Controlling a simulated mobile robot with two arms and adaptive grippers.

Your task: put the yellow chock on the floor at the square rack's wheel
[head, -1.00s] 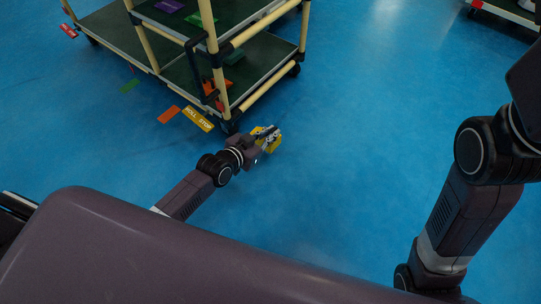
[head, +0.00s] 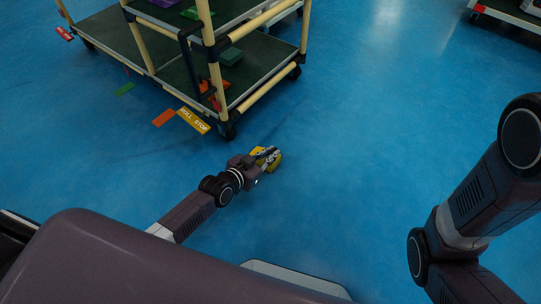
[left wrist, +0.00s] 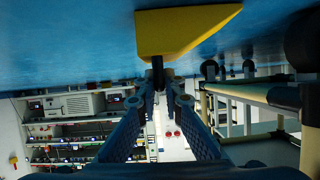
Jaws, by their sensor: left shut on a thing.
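The yellow chock (head: 274,164) is in my left gripper (head: 262,157), just right of and below the rack's nearest corner wheel (head: 228,131) in the head view. A gap of blue floor shows between them. In the left wrist view, the chock (left wrist: 185,30) is a yellow wedge with a dark stem, and the fingers (left wrist: 158,78) are shut on that stem. I cannot tell whether the chock touches the floor. The rack (head: 262,98) has cream posts and dark green shelves. My right gripper is out of view.
A yellow "ROLL STOP" tag (head: 193,121), an orange tag (head: 163,118) and a green tag (head: 124,89) lie left of the wheel. Another rack (head: 505,12) stands at the top right. The blue floor between is clear.

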